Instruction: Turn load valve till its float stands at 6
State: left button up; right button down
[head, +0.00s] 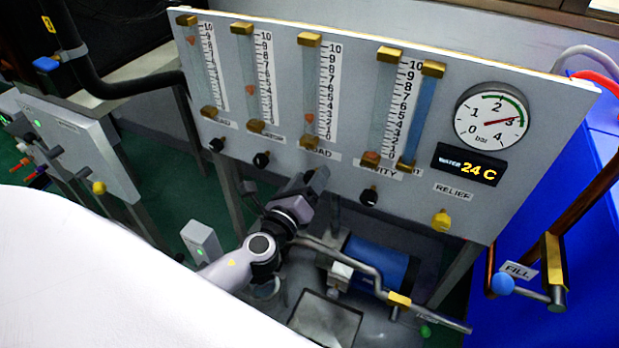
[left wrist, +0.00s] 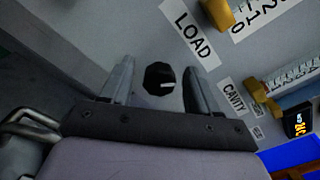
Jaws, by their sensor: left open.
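The load tube (head: 311,85) is third from the left on the grey panel. Its small red float (head: 310,118) stands low, at about 1 to 2 on its scale. My left gripper (head: 314,180) is at the panel just below the LOAD label, hiding the load valve in the head view. In the left wrist view, the black load valve knob (left wrist: 157,79) with a white pointer mark sits between the two open fingers of my left gripper (left wrist: 159,70). Gaps show on both sides of the knob. The LOAD label (left wrist: 192,33) is beside it. My right gripper is out of view.
Other black valve knobs (head: 261,160) and the cavity knob (head: 369,197) flank the load valve. A yellow relief knob (head: 441,220) and a pressure gauge (head: 492,117) are at the right. Pipes and a blue pump (head: 377,263) stand below the panel.

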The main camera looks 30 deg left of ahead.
pick_arm(q)
jog(key=shift+w, duration=0.25)
jog(key=c, duration=1)
jog(key=shift+c, duration=0.2)
